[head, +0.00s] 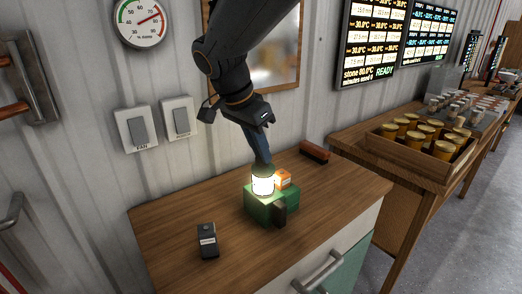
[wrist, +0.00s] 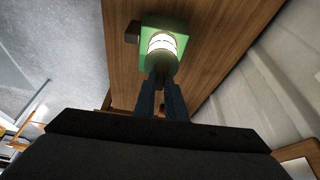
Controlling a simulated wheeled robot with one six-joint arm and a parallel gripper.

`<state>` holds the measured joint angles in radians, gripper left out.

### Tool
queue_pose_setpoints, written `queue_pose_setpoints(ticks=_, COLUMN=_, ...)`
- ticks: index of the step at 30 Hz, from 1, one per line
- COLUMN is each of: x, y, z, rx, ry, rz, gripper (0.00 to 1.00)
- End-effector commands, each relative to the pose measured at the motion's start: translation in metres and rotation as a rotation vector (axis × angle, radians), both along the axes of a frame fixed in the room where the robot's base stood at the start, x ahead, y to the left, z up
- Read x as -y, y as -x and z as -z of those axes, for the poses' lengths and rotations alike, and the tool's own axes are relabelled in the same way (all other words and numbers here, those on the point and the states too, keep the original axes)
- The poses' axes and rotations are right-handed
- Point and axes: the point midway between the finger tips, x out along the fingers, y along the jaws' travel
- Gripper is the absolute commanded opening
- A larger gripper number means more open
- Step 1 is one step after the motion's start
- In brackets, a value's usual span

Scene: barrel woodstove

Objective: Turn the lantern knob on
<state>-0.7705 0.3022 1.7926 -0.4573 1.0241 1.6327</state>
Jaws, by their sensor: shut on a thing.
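The lantern has a green block base (head: 258,208) and a glowing white cylinder (head: 263,185) with a dark cap on top. It stands on the wooden cabinet top and is lit. A dark block sits at the front of its base. In the wrist view the lantern (wrist: 150,28) is just beyond the fingertips. My gripper (head: 262,166) points down at the lantern's top, and its fingers are shut on the top part. The fingers (wrist: 161,88) hide much of what they hold, so I cannot make out the knob's shape.
An orange box (head: 283,179) is right behind the lantern. A small black device (head: 207,240) lies at the front left, and a dark red-brown brush-like block (head: 314,152) at the back right. The wall is close behind. The cabinet top (head: 175,215) is clear at left.

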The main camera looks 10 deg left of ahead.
Motion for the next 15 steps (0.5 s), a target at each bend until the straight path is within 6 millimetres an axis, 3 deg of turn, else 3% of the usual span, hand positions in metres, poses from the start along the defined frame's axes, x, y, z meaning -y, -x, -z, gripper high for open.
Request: queue_pose_setpoints(ticks=15, x=0.0, y=0.0, z=0.0006, rx=-0.002, ry=0.001, rz=0.054, gripper=0.0)
